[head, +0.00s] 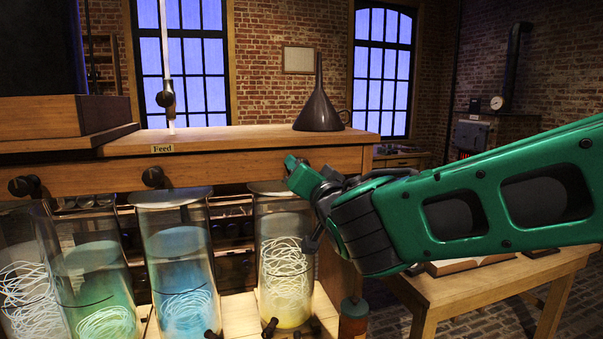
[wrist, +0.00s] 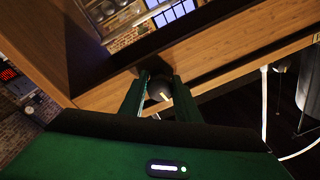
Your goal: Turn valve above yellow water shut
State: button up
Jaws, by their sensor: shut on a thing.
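Several glass jars stand in a row. The jar with pale yellow water (head: 285,275) is the rightmost, with white coiled strands inside. My gripper (head: 292,168) is at the wooden beam above that jar, with my green arm reaching in from the right. In the wrist view my gripper (wrist: 160,95) has its two green fingers either side of a dark round valve knob (wrist: 158,88), closed on it. A light mark shows on the knob. In the head view the gripper hides this valve. Similar black valves show above the blue jar (head: 153,177) and further left (head: 22,186).
A black funnel (head: 319,105) stands on the wooden shelf (head: 240,137) above the gripper. A label reading "Feed" (head: 162,149) is on its edge. A wooden table (head: 480,275) with an open book stands at the right under my arm.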

jog(key=shift+w+d+r+m, duration=0.1)
jog(key=shift+d+m, duration=0.05)
jog(key=shift+m, duration=0.95)
jog(key=shift+h, duration=0.3)
jog(key=o, duration=1)
jog(key=shift+s, duration=0.4)
jog(key=v, duration=1)
jog(key=shift+d, duration=0.2)
